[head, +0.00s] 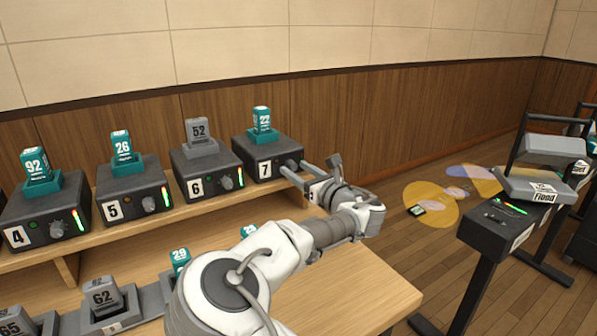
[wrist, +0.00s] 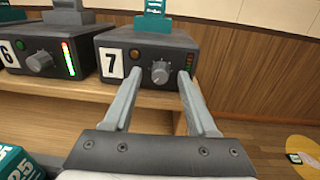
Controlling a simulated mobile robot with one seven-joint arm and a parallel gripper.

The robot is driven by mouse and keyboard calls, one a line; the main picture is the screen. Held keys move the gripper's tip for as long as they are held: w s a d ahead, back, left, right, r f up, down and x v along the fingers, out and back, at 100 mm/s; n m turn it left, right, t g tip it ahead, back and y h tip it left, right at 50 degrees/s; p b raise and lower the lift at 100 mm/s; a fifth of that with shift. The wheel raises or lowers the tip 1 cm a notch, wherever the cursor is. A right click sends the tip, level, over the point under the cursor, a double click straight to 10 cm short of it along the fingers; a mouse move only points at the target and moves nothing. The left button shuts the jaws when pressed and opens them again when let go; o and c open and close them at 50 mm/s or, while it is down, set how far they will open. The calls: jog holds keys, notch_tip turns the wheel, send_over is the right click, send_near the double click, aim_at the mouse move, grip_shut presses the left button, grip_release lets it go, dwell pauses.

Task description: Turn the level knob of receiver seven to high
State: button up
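Receiver seven (head: 260,155) is a dark box with a white "7" label and a teal pack numbered 22 in its top. It stands at the right end of the shelf. Its level knob (wrist: 160,72) is a round grey dial on the front face, between an amber button and a short light bar. The bar on receiver seven shows only faint lights. My gripper (wrist: 158,80) is open in front of receiver seven, its fingers spread on either side of the knob. I cannot tell how close the fingertips are to the face. In the head view the fingers (head: 294,171) partly cover its front.
Receiver six (head: 208,172) stands close on the left, its bar lit green to red. Receivers five (head: 130,196) and four (head: 45,222) stand farther left. Several numbered packs sit on the lower desk (head: 370,290).

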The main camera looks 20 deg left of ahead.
grip_shut()
